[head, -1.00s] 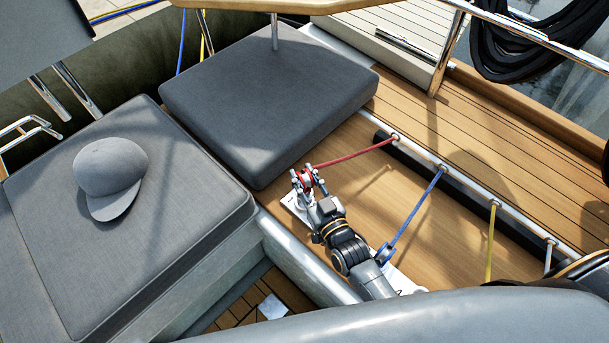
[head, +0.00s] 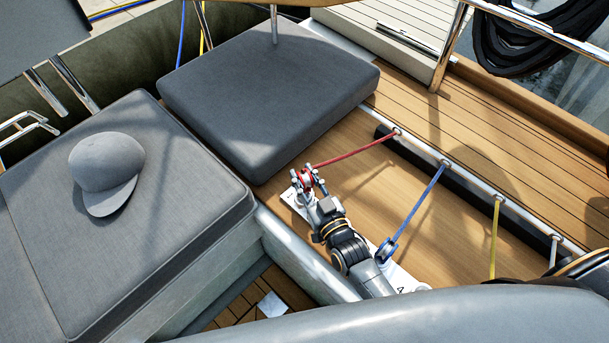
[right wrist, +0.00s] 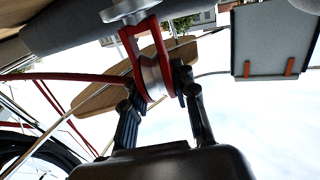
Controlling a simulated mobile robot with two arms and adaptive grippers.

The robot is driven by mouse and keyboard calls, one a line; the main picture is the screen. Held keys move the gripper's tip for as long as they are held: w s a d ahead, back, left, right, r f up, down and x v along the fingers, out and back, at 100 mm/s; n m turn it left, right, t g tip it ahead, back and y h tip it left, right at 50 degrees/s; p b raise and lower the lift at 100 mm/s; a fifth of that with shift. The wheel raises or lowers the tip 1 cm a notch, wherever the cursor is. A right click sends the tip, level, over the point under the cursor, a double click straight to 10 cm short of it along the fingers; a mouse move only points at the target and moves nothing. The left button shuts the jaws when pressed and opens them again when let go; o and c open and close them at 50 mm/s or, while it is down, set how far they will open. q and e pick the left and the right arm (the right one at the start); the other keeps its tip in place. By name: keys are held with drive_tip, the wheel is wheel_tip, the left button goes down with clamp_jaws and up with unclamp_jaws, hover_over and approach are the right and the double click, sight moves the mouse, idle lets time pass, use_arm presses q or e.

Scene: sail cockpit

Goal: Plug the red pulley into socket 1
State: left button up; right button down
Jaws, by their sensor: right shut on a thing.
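The red pulley (head: 305,180) is on the end of a red rope at the far left end of the white socket strip (head: 411,284). My right gripper (head: 309,183) is shut on it. In the right wrist view the red pulley (right wrist: 148,62) sits between the two fingers (right wrist: 153,88), with a round metal piece at its far end. The number of the socket by the pulley is hidden by the gripper, and I cannot tell whether the pulley is seated. My left gripper is not in view.
A blue pulley (head: 386,250) on a blue rope stands on the strip to the right of my arm. A yellow rope (head: 494,240) hangs farther right. Grey cushions (head: 268,90) and a grey cap (head: 106,173) lie to the left.

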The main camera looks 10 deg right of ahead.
drive_tip(key=shift+f+b, duration=0.55)
drive_tip(key=shift+f, duration=0.15)
drive_tip(key=c, duration=1)
unclamp_jaws()
drive_tip(key=shift+f, duration=0.1)
drive_tip(key=shift+s, duration=0.1)
drive_tip(key=v, duration=1.2)
